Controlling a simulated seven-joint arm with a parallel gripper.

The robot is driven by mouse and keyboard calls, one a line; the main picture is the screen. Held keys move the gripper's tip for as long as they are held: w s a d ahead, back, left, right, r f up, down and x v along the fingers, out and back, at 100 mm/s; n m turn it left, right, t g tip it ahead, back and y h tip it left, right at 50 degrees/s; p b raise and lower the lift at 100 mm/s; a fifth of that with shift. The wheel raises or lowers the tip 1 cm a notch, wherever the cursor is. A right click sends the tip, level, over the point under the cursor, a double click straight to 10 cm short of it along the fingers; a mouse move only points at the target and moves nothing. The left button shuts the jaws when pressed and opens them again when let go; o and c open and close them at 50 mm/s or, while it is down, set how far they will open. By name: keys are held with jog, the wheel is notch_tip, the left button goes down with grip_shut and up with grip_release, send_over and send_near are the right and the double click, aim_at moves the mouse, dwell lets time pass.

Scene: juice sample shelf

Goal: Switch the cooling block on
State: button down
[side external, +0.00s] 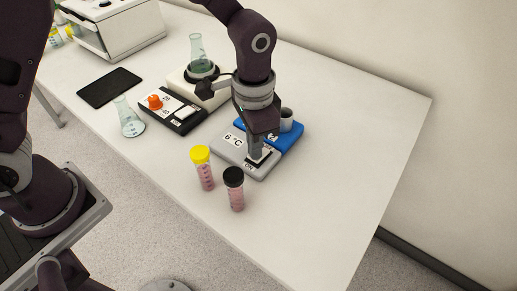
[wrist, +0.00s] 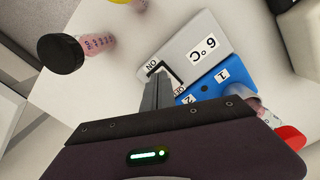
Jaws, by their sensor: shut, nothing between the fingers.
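The cooling block has a blue part (side external: 290,137) and a grey panel (side external: 225,150) marked "6 °C". In the wrist view the blue part (wrist: 207,82) carries number labels, and the grey panel (wrist: 208,40) carries an "ON" label. A black-framed rocker switch (side external: 265,158) sits on the panel near its front edge. My gripper (side external: 255,154) is shut and empty, pointing down with its fingertips at the switch. In the wrist view my gripper's fingers (wrist: 158,80) cover part of the switch, so I cannot tell its position or whether they touch it.
A yellow-capped tube (side external: 204,170) and a black-capped tube (side external: 235,190) stand in front of the block. A stirrer or hotplate with an orange knob (side external: 155,101), a flask (side external: 129,118) and a black tablet (side external: 109,87) are to the left. The table's right side is clear.

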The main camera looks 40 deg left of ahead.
jog(key=shift+f, duration=0.2)
jog(key=shift+r, duration=3.5)
jog(key=s+a+r+n+t, duration=0.2)
jog(key=s+a+r, duration=0.2)
jog(key=a+r, duration=0.3)
jog(key=s+a+r+n+t, duration=0.1)
jog(key=s+a+r+n, duration=0.1)
jog(key=s+a, duration=0.2)
jog(key=s+a+r+n+t, duration=0.2)
jog(key=s+a+r, duration=0.1)
jog(key=s, duration=0.7)
jog(key=shift+s+a+t, duration=0.3)
jog(key=shift+s+a, duration=0.1)
jog(key=shift+a, duration=0.3)
